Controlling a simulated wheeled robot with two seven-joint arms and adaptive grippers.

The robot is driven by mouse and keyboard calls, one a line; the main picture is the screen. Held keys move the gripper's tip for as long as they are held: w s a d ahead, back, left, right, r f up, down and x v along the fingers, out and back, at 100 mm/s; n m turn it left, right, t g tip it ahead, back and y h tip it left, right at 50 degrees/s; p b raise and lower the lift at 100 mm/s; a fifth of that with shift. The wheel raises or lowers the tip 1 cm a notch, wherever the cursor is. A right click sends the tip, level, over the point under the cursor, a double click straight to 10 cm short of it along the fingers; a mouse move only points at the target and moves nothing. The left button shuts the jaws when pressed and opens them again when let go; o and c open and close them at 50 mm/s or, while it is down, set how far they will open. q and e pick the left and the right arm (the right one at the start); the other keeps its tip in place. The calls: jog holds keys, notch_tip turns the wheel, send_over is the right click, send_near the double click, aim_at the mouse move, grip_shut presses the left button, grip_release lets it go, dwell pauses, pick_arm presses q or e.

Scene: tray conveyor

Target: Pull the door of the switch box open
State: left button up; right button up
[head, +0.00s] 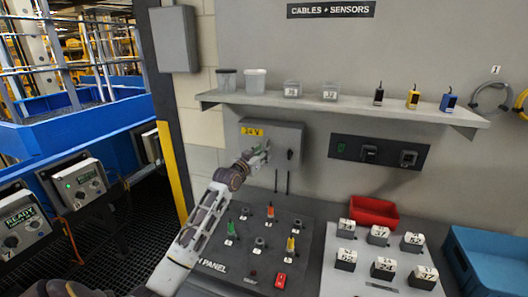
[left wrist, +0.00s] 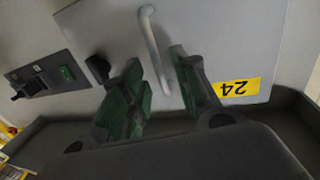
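The grey switch box (head: 275,132) with a yellow 24 V label is on the wall below the shelf. Its door looks closed. In the left wrist view, turned upside down, I see the door face (left wrist: 215,35), its light bar handle (left wrist: 153,45) and a dark knob (left wrist: 98,68). My left gripper (head: 264,151) is at the box front. In its wrist view the green-padded fingers (left wrist: 160,85) are apart, with the lower end of the handle in the gap between them. I cannot tell whether either finger touches the handle. My right gripper is not in view.
A shelf (head: 330,105) with cups and small devices runs above the box. Below stands a panel (head: 250,265) with coloured plugs. Numbered blocks (head: 378,235), a red bin (head: 374,210) and a blue crate (head: 490,255) are to the right. A wall socket plate (head: 388,153) is right of the box.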

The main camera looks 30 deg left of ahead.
pick_arm(q)
jog(key=shift+w, duration=0.8)
jog(key=shift+c, duration=0.4)
grip_shut()
